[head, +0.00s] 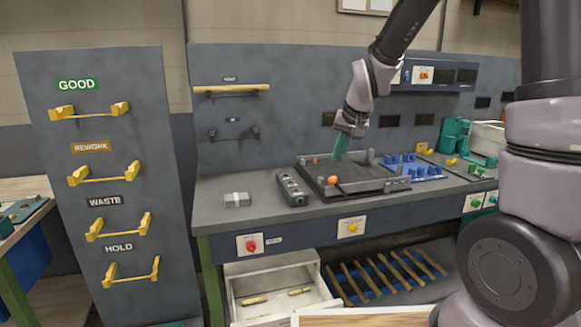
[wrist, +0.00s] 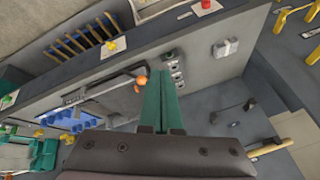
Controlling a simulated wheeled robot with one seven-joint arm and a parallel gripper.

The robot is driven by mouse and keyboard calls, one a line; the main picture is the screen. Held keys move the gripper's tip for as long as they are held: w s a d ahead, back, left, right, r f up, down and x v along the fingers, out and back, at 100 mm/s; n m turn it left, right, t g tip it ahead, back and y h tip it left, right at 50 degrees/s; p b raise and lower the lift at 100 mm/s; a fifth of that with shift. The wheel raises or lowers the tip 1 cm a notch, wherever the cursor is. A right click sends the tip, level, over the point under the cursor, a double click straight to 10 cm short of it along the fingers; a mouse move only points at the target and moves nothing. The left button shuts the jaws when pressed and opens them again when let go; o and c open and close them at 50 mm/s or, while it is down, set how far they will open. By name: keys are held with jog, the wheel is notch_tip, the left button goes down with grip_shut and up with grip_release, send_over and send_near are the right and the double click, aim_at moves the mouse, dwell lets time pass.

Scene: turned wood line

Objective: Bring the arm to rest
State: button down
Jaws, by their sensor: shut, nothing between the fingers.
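My gripper (head: 342,146) hangs from my raised arm above a dark framed fixture (head: 365,190) on the workbench. Its green fingers point down and are shut with nothing between them. In the wrist view the two green fingers (wrist: 168,97) lie side by side over the bench. A small orange ball-shaped part (head: 333,180) sits at the fixture near the fingertips; it also shows in the wrist view (wrist: 141,82).
A grey sorting panel (head: 100,260) with yellow brackets stands at left. A wooden rod (head: 230,88) rests on the upper wall bracket. A small grey block (head: 238,199) and a dark control box (head: 292,189) sit on the bench. An open drawer (head: 240,268) juts out below.

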jog(key=s+d+r+m+t, duration=0.1)
jog(key=s+d+r, duration=0.5)
jog(key=s, duration=0.5)
jog(key=s+d+r+m+t, duration=0.1)
jog(key=s+d+r, duration=0.4)
jog(key=s+r, duration=0.4)
jog(key=shift+s+d+r, duration=0.25)
jog(key=shift+s+d, duration=0.1)
jog(key=shift+s, duration=0.55)
